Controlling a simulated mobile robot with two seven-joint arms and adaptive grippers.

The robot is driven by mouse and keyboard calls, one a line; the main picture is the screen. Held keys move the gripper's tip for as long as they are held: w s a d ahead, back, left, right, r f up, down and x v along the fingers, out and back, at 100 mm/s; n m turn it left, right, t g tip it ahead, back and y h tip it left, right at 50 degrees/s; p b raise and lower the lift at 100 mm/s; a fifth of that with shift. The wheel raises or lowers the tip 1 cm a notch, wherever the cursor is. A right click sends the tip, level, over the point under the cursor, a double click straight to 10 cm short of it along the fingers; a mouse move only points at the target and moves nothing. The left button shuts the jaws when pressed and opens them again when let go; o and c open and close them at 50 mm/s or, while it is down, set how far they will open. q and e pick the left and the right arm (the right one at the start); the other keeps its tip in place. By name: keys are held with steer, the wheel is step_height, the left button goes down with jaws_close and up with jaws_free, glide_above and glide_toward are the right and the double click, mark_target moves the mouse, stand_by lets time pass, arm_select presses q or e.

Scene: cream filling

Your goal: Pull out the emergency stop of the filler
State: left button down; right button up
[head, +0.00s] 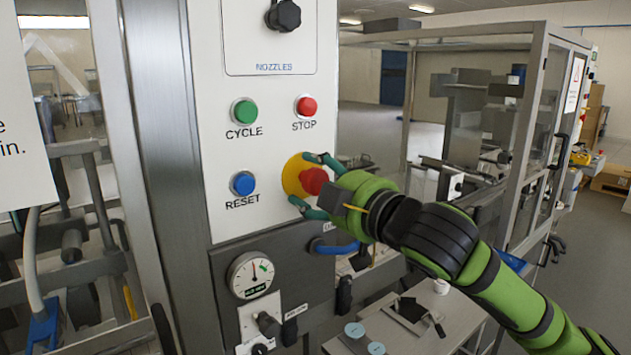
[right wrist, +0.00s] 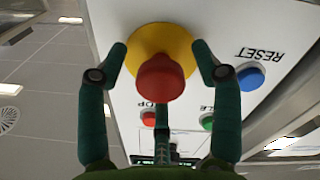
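The emergency stop is a red mushroom button (head: 314,181) on a round yellow base (head: 293,176), low on the right side of the filler's white control panel (head: 258,144). My right gripper (head: 312,182) is at it, with its green fingers spread above and below the button. In the right wrist view the red button (right wrist: 160,77) stands between the two open fingers, with a gap visible on each side. The fingertips are near the yellow base (right wrist: 161,48); whether they touch it I cannot tell. My left gripper is not in view.
On the panel are a green CYCLE button (head: 244,111), a red STOP button (head: 307,106), a blue RESET button (head: 243,183) and a black NOZZLES knob (head: 284,15). A pressure gauge (head: 252,275) sits below. A glass-walled machine (head: 500,120) stands at the right.

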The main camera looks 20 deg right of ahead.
steer(key=v, duration=0.7)
steer(key=shift+s, duration=0.3)
steer(key=shift+d, duration=0.1)
